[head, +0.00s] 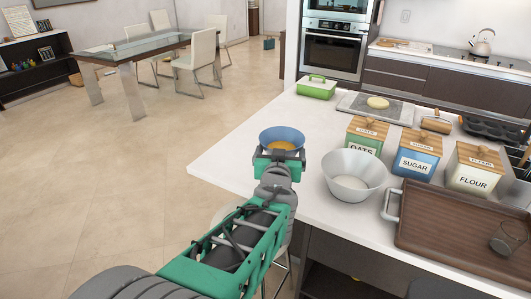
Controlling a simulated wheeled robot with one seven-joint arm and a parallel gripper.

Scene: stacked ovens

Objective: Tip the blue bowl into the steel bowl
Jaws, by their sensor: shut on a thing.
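The blue bowl (281,133) is held by my gripper (279,156), which is shut on its near side. Something orange-yellow lies inside the blue bowl. The bowl looks about upright and appears near the left part of the white counter; its exact height is hard to tell. The steel bowl (352,186) stands upright on the counter, to the right of my gripper and a little nearer. It has a pale content at its bottom. The two bowls are apart in the picture. My fingertips are partly hidden by the gripper body.
Oats (365,134), sugar (417,157) and flour (470,171) canisters stand right of the steel bowl. A brown tray (440,228) with a handle lies near the front. A green box (317,87) and a board with dough (377,103) are behind. The counter's left end is clear.

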